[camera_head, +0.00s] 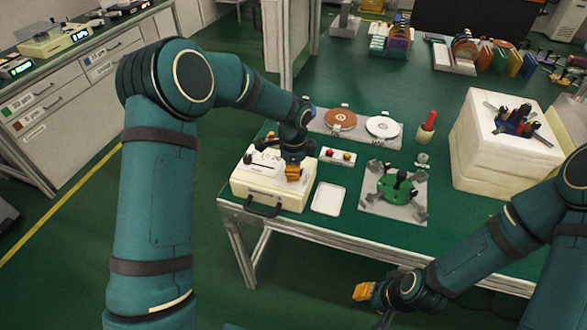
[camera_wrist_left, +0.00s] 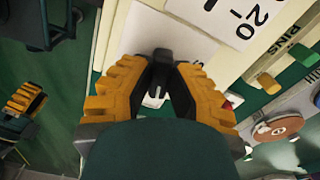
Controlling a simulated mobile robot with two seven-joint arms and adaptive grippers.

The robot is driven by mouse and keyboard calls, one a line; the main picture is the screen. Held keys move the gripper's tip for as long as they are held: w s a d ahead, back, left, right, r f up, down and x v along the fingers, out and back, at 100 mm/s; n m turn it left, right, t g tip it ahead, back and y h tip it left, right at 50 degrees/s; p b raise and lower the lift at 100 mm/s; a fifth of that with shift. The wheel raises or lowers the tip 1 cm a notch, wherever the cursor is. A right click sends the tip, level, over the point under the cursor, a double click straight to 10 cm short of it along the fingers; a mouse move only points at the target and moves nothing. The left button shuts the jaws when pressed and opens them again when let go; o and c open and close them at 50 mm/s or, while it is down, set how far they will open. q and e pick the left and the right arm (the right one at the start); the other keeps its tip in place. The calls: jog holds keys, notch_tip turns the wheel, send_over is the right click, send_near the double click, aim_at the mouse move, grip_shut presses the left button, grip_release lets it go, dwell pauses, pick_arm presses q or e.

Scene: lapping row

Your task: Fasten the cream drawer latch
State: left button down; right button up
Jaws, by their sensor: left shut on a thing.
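The cream drawer box (camera_head: 245,181) stands at the front left corner of the green table, with a black handle (camera_head: 263,209) on its front. My left gripper (camera_head: 293,173) is down at the right part of its top. In the left wrist view, the tips of my left gripper (camera_wrist_left: 162,62) come close together, with a small pale lever-like piece (camera_wrist_left: 154,97) showing between the fingers. It looks like the latch, mostly hidden by the fingers. My right gripper (camera_head: 364,292) is low in front of the table, away from the box; its finger gap is unclear.
Right of the box are a white tray (camera_head: 328,198) and a small block with red and yellow buttons (camera_head: 338,156). Beyond are a plate with two discs (camera_head: 383,127), a green fixture (camera_head: 397,187), a red-handled tool (camera_head: 429,121) and a big cream block (camera_head: 490,165).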

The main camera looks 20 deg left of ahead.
pick_arm(q)
jog(key=n, duration=0.7)
jog(key=shift+s+f, duration=0.1)
jog(key=n+p, duration=0.1)
jog(key=n, duration=0.3)
jog(key=shift+n, duration=1.8)
jog(key=c, duration=0.9)
grip_release()
